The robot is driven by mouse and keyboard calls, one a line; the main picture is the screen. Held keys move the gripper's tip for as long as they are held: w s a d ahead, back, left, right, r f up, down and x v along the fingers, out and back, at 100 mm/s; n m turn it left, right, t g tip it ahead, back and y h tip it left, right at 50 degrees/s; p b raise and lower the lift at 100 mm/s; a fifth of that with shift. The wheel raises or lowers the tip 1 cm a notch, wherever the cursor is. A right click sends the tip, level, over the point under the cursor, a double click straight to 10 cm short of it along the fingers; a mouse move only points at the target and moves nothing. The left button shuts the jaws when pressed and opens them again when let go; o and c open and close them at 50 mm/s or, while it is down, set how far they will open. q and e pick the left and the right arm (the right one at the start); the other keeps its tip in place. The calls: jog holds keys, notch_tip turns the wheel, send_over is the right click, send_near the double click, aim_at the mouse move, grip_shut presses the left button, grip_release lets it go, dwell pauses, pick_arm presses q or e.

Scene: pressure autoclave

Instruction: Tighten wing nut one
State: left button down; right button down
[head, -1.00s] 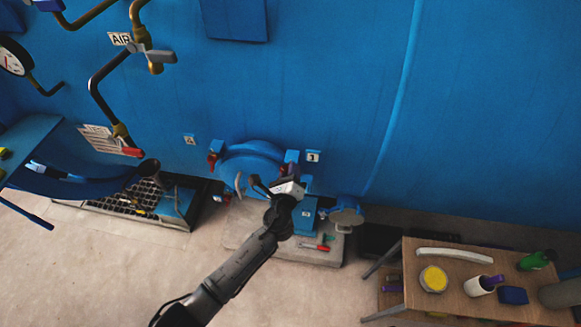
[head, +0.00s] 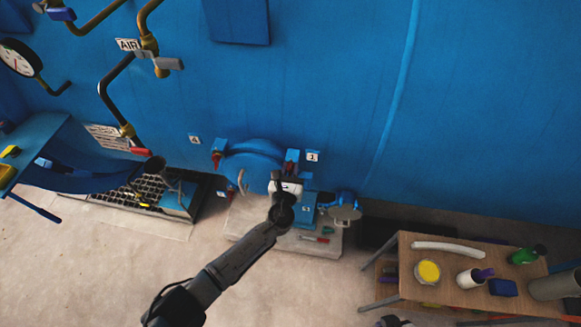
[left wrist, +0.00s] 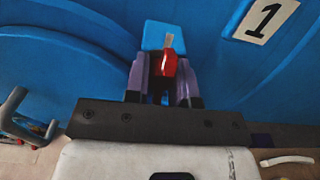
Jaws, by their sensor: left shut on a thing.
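The round blue autoclave door (head: 250,165) is low on the blue wall, with clamps around its rim. Wing nut one, red, shows beside the label 1 (head: 313,156) in the head view and in the left wrist view (left wrist: 168,66), in front of a blue lug (left wrist: 163,33). My left gripper (head: 288,175) is at this nut. In the left wrist view its purple-grey fingers (left wrist: 164,88) stand on both sides of the red nut and are shut on it. The lower part of the nut is partly hidden between the fingers.
Another red wing nut (head: 216,160) is at the door's upper left. A wooden table (head: 455,262) with bottles and cups stands at right. A grated tray (head: 118,198) lies at left. Pipes and a gauge (head: 17,58) are at upper left. The floor in front is open.

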dwell(0.6)
pick_arm(q)
jog(key=c, duration=1)
grip_release()
jog(key=shift+o, duration=0.2)
jog(key=s+a, duration=0.2)
jog(key=s, duration=1.1)
jog(key=shift+s+a, duration=0.25)
jog(key=shift+s, duration=0.05)
